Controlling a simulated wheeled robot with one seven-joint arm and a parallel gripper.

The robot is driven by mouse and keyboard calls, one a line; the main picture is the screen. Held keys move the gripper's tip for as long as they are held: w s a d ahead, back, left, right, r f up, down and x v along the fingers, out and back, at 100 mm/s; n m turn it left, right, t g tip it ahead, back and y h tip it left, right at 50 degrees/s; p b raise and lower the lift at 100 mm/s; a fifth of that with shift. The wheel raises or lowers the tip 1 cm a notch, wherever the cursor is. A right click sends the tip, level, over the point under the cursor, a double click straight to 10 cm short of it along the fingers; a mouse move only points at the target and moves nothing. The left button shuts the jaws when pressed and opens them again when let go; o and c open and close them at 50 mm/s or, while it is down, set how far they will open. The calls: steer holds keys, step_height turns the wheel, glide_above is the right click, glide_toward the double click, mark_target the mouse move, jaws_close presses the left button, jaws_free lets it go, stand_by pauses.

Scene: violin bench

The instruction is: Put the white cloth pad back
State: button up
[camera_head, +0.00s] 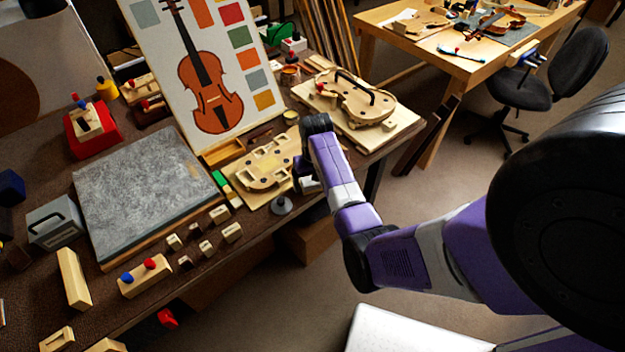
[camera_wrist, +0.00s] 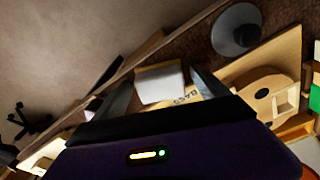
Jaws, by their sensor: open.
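The white cloth pad (camera_wrist: 160,84) shows in the wrist view as a small pale block at the bench's edge, between the fingers of my gripper (camera_wrist: 162,90). My gripper is open, with a finger on either side of the pad; I cannot tell if either touches it. In the head view a bit of the white pad (camera_head: 311,183) shows beside my gripper (camera_head: 304,176), which is low over the bench's front edge. My wrist hides most of it there. A pale wooden board with cutouts (camera_head: 262,170) lies just left of my gripper and also shows in the wrist view (camera_wrist: 270,95).
A grey round knob-like piece (camera_head: 282,206) stands near my gripper at the bench edge. A violin body on a board (camera_head: 360,112) lies to the right. Small wooden blocks (camera_head: 206,248), a grey slab (camera_head: 140,190) and a violin picture board (camera_head: 165,70) are to the left.

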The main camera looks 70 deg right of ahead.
mark_target(313, 184)
step_height(313, 184, up, 12)
steer(key=s+a+f+n+t+h, duration=0.2)
steer(key=a+f+n+t, duration=0.15)
steer(key=a, duration=0.65)
steer(key=s+a+f+n+t+h, duration=0.1)
steer(key=s+a+f+n+t, duration=0.2)
steer(key=a, duration=0.7)
steer(key=s+a+r+n+t+y, duration=0.2)
steer(key=s+a+r+t, duration=0.2)
steer(key=a+r, duration=0.5)
steer(key=s+a+r+n+t+y, duration=0.2)
steer(key=s+a+r+t, duration=0.1)
steer(key=s+a+r, duration=0.4)
step_height(313, 184, up, 4)
steer(key=a, duration=0.2)
steer(key=shift+s+a+t, duration=0.35)
